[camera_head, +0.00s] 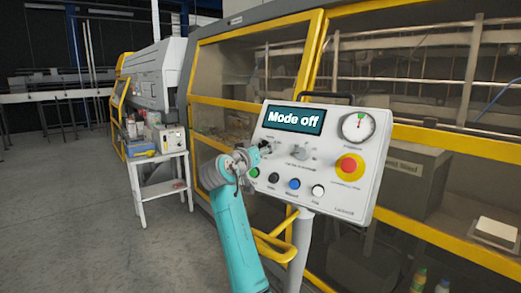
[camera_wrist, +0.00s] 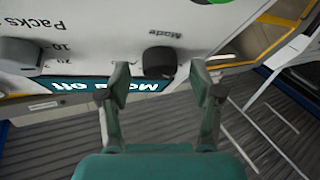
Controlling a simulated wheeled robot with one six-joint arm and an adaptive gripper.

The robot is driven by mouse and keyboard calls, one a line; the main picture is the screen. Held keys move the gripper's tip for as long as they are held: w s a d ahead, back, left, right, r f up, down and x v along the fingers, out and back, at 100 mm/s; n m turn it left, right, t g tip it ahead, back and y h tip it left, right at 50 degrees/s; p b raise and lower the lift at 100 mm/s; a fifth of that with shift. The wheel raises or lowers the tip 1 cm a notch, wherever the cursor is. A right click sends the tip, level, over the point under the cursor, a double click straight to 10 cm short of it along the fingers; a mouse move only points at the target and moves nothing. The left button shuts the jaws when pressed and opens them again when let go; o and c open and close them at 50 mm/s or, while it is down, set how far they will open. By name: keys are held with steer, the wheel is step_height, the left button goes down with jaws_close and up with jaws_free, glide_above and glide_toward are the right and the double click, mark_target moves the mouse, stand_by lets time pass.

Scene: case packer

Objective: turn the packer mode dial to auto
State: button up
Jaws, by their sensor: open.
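The control panel (camera_head: 335,170) has a screen (camera_head: 295,118) that reads "Mode off". The mode dial (camera_wrist: 159,62) is a dark round knob under the label "Mode", upside down in the wrist view. In the head view my gripper (camera_head: 257,154) is at the panel's left side and mostly covers the dial. In the wrist view my gripper (camera_wrist: 160,77) is open, with one finger on each side of the dial. Gaps show between fingers and knob; I cannot tell whether the tips reach its depth. The dial's pointer setting is not readable.
A second, grey knob (camera_head: 299,153) is right of the mode dial. Below are several push buttons, including a blue one (camera_head: 294,184), and a red emergency stop (camera_head: 348,166). A gauge (camera_head: 357,127) is at the upper right. A white cart (camera_head: 160,160) stands left.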

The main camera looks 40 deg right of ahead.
steer(key=shift+d, duration=0.1)
steer(key=c, duration=1.1)
steer(key=shift+w, duration=0.1)
steer(key=shift+c, duration=0.2)
